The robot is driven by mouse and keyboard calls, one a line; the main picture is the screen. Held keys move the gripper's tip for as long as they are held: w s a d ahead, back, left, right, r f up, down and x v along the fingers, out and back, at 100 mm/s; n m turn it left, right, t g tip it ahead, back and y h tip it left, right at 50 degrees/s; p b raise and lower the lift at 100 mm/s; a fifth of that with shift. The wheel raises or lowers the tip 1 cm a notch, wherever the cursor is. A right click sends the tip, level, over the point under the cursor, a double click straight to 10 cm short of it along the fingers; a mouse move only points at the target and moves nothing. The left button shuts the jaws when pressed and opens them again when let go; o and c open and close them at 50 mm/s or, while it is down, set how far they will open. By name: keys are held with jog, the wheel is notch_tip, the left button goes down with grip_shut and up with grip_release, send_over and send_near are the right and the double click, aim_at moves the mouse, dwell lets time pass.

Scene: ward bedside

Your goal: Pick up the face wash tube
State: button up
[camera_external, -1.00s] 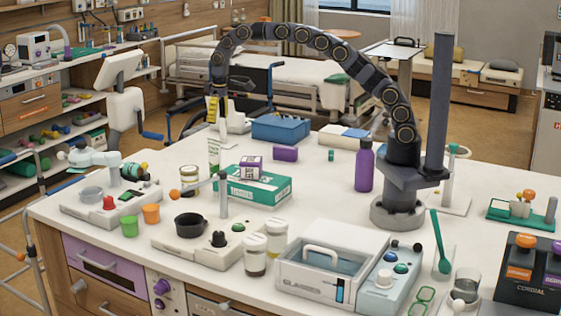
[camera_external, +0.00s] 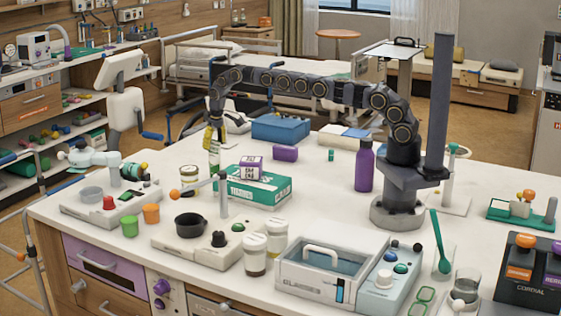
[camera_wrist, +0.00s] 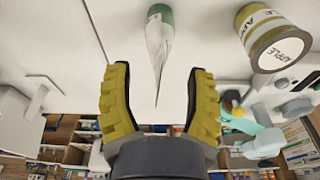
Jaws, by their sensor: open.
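The face wash tube (camera_external: 214,160) stands upright on the table, white with green, behind the teal box. In the wrist view the tube (camera_wrist: 160,40) has its green cap end away from me, and its thin, pointed end reaches between my fingers. My gripper (camera_external: 214,138) points down over the tube and hides its upper part in the external view. In the wrist view my yellow-padded gripper (camera_wrist: 159,82) is open, with a finger on each side of the tube and clear gaps to both.
A jar labelled APPLE (camera_wrist: 276,40) stands close beside the tube; it also shows in the external view (camera_external: 189,178). The teal box (camera_external: 258,186), with a small purple-and-white box (camera_external: 250,168) on it, stands near on the right.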

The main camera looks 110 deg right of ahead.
aim_at(215, 159)
jog(key=f, duration=0.3)
jog(key=shift+d, duration=0.25)
jog(key=shift+r, duration=0.1)
grip_shut()
